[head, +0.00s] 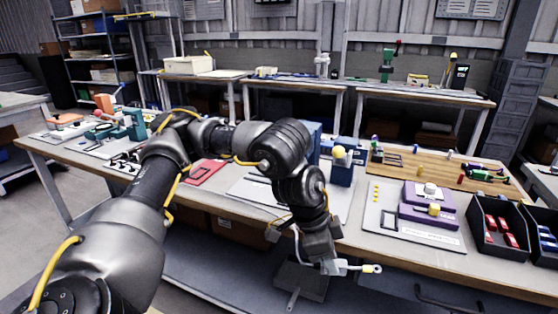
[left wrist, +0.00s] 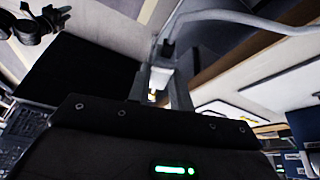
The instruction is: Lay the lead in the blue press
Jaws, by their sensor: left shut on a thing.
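My left gripper (head: 327,262) hangs in front of the table's front edge, pointing down. It is shut on the lead (head: 345,267), a pale grey cable end with a ring tip and a yellow sleeve at its right. The lead also shows in the left wrist view (left wrist: 161,75) between the fingers, with its cable curving off to the upper right. The blue press (head: 342,175), with a yellow ball knob on top, stands on the table behind and above the gripper, apart from the lead. My left arm hides part of the area around it. My right gripper is not in view.
Right of the press lies a pale board (head: 385,224) with a purple fixture (head: 420,213). Black bins (head: 497,227) with red parts stand farther right. A wooden board (head: 440,172) lies behind. A red frame (head: 205,172) lies left. Open floor is below the table edge.

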